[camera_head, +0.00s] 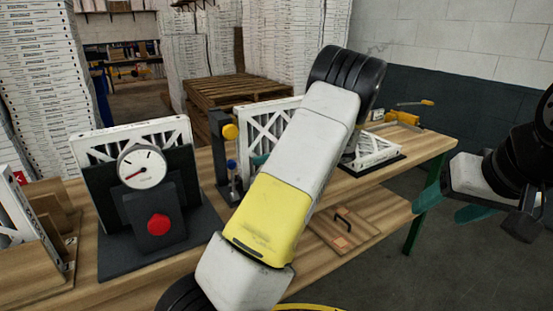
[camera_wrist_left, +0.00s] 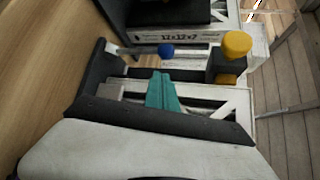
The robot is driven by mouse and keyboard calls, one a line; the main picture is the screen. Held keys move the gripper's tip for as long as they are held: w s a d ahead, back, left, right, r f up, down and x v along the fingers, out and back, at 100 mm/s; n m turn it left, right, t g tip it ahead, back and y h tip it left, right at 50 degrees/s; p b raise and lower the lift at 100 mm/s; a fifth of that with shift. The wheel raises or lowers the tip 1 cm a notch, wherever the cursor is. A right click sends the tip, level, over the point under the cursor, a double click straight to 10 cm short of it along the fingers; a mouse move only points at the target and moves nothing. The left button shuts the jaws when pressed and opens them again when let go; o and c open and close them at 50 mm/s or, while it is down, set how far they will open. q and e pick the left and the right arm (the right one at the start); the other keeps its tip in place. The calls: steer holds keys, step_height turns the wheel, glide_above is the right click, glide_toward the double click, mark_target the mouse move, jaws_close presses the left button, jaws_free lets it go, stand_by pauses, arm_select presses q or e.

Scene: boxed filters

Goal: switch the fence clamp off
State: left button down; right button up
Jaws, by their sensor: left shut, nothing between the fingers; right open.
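A dark fixture (camera_head: 217,150) with a yellow knob (camera_head: 230,131) and a small blue knob (camera_head: 231,164) stands on the bench beside a white-framed filter (camera_head: 268,118). I cannot tell which part is the clamp's switch. The yellow knob (camera_wrist_left: 237,45) and blue knob (camera_wrist_left: 165,51) also show in the left wrist view. My left gripper (camera_wrist_left: 163,88) has its teal fingers together, empty, in front of the fixture, apart from the blue knob in the picture. In the head view my left arm hides most of it. My right gripper (camera_head: 450,205) is open and empty, off the bench's right end.
A black stand with a gauge (camera_head: 142,167) and a red button (camera_head: 158,224) is left of the fixture. A filter (camera_head: 375,150) lies on a dark base at the right, near a yellow-handled tool (camera_head: 402,117). Pallets (camera_head: 235,91) and stacked boxes are behind.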

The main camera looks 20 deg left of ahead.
arm_select(q)
steer(key=x, duration=0.7)
steer(key=shift+s+a, duration=0.1)
steer(key=shift+a, duration=0.1)
steer(key=shift+d, duration=0.1)
steer(key=s+d+f+n+y, duration=0.3)
steer(key=s+d+n+y, duration=0.2)
steer(key=d, duration=0.1)
steer(key=shift+s+d+n+g, duration=0.15)
steer(key=shift+s+n+g, duration=0.1)
steer(key=shift+n+g, duration=0.15)
stand_by(0.7)
steer(key=shift+f, duration=0.2)
steer(key=shift+d, duration=0.1)
